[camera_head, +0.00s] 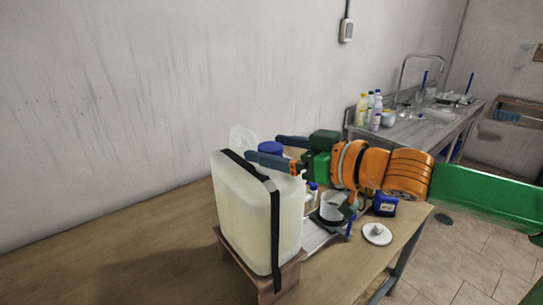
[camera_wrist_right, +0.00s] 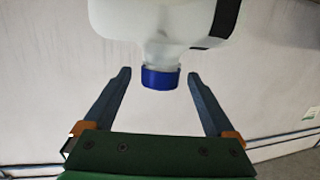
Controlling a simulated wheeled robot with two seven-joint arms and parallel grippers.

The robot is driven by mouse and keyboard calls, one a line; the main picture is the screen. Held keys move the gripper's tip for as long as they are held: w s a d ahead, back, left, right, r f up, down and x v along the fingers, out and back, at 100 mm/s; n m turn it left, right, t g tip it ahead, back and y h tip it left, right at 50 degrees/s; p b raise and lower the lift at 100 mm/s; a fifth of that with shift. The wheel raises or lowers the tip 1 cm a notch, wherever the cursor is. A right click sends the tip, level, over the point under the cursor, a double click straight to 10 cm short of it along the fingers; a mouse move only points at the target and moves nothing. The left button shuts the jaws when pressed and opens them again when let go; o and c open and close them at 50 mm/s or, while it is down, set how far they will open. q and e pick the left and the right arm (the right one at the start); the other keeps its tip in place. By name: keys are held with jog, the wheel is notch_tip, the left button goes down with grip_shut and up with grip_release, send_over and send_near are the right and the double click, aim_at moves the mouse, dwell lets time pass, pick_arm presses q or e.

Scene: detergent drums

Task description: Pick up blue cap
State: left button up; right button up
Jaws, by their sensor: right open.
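The blue cap (camera_head: 271,148) sits at the top of the large translucent drum (camera_head: 250,215), which has a black strap around it. In the right wrist view the blue cap (camera_wrist_right: 160,77) is on the neck of the white translucent container (camera_wrist_right: 150,25). My right gripper (camera_head: 263,148) comes in from the right, with its fingers on either side of the cap. In the wrist view its fingers (camera_wrist_right: 159,73) are open, their tips beside the cap, with a gap on each side. My left gripper is not in view.
The drum stands on a wooden stand (camera_head: 262,277) on a wooden table (camera_head: 130,262). Bottles, a dark blue container (camera_head: 385,205) and a white round lid (camera_head: 377,234) are to the right, below my arm. The table's left part is clear. A sink counter (camera_head: 410,135) stands behind.

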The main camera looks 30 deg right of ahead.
jog(key=shift+x, duration=0.9)
jog(key=shift+s+r, duration=0.15)
jog(key=shift+s, duration=0.2)
jog(key=shift+s+d, duration=0.1)
jog(key=shift+s, duration=0.05)
jog(key=c, duration=1.4)
